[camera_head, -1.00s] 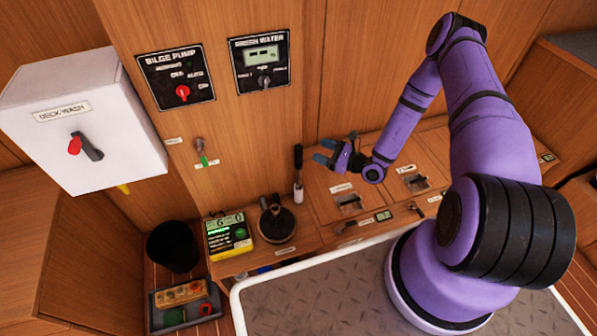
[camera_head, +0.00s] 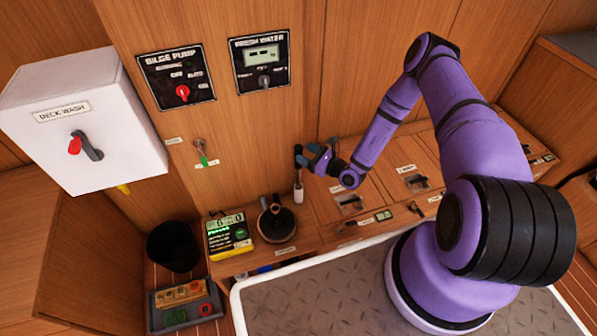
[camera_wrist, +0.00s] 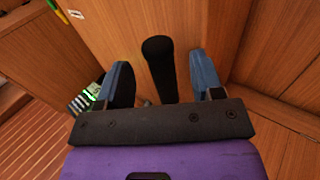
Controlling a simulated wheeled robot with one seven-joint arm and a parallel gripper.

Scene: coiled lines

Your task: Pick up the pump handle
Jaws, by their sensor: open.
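The pump handle (camera_head: 298,180) stands upright against the wooden panel, a dark grip above a white lower part. My gripper (camera_head: 308,157) is at its upper end, coming in from the right. In the wrist view the handle's black grip (camera_wrist: 160,68) lies between the two blue fingers of my gripper (camera_wrist: 159,82), with a visible gap on both sides. The fingers are open and not closed on it. The handle's lower part is hidden in the wrist view behind my gripper's dark front bar.
A round black pump base (camera_head: 276,220) and a yellow-green meter (camera_head: 229,234) sit on the ledge to the left. A black bucket (camera_head: 173,246) and a tray of parts (camera_head: 186,306) are lower left. The deck wash box (camera_head: 82,125) juts out at left.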

